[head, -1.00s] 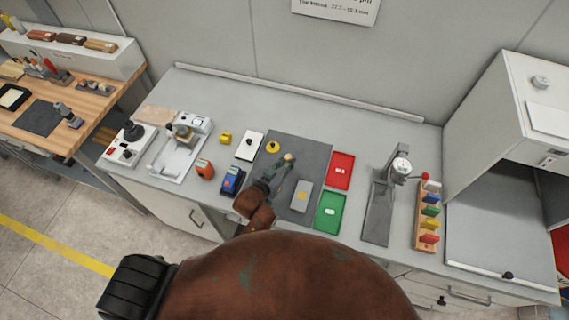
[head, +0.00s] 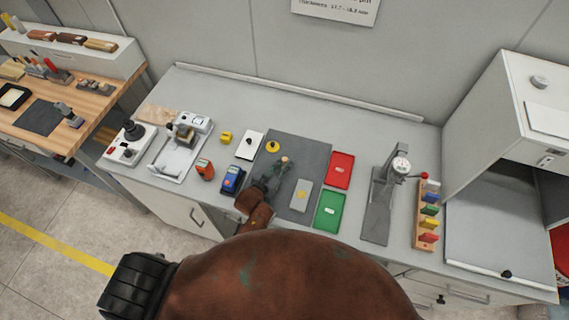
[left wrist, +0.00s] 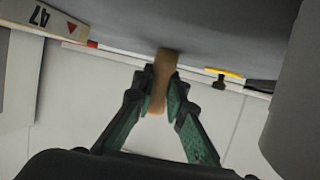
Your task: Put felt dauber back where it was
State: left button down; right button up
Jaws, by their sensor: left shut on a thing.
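My left gripper (head: 276,174) is shut on the felt dauber, whose pale wooden end (head: 285,160) shows in the head view above the dark grey mat. In the left wrist view the tan wooden handle of the dauber (left wrist: 162,78) stands between the two green-black fingers (left wrist: 160,96). The dauber's far end is hidden against the grey surface, so I cannot tell whether it touches anything. My right gripper is not in view.
The dark grey mat (head: 312,150) carries a yellow disc with a black knob (head: 273,147) and a grey block (head: 301,195). Red (head: 340,170) and green (head: 329,210) trays lie to the right. A white card (head: 249,145) and a blue device (head: 232,180) lie left.

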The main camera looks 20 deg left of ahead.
pick_arm(q)
jog(key=c, duration=2)
grip_release()
jog(key=shift+o, duration=0.2)
jog(key=v, duration=1.2)
jog(key=shift+b, duration=0.3)
